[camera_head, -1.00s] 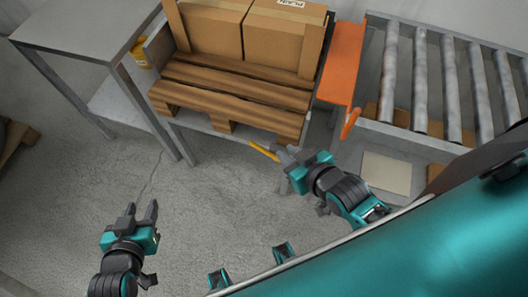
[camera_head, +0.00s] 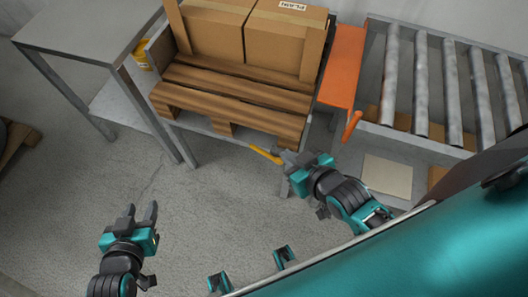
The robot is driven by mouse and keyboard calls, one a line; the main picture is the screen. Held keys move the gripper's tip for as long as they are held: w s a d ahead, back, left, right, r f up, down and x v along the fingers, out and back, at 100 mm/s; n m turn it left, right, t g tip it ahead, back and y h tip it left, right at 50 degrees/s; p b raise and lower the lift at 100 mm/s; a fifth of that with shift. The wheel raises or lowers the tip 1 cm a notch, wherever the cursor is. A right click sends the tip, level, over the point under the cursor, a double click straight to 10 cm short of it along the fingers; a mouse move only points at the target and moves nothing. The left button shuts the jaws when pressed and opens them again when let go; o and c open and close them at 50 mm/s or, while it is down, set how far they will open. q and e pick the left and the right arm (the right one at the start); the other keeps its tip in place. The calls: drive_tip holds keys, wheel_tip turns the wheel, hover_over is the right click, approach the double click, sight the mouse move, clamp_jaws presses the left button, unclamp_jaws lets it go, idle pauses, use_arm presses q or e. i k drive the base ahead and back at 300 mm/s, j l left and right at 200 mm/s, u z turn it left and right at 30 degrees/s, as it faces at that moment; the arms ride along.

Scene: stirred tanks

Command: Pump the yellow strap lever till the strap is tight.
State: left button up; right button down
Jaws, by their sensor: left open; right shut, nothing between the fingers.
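The yellow strap lever (camera_head: 264,153) sticks out below the front edge of the wooden pallet, near its right end. My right gripper (camera_head: 283,155) is at the lever's right end, fingers together; whether it touches the lever I cannot tell. The gripper hides that end of the lever. How tight the strap is cannot be seen. My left gripper (camera_head: 140,214) is open and empty over the floor at the lower left.
A grey metal table (camera_head: 85,25) stands at the left, with a yellow container (camera_head: 142,56) on a shelf beside it. An orange panel (camera_head: 343,65) and a roller conveyor (camera_head: 421,85) are at the right. The concrete floor between my grippers is clear.

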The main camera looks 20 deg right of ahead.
sight(276, 160)
drive_tip(key=l+z, duration=0.15)
drive_tip(key=z, duration=0.55)
drive_tip(key=i+j, duration=0.05)
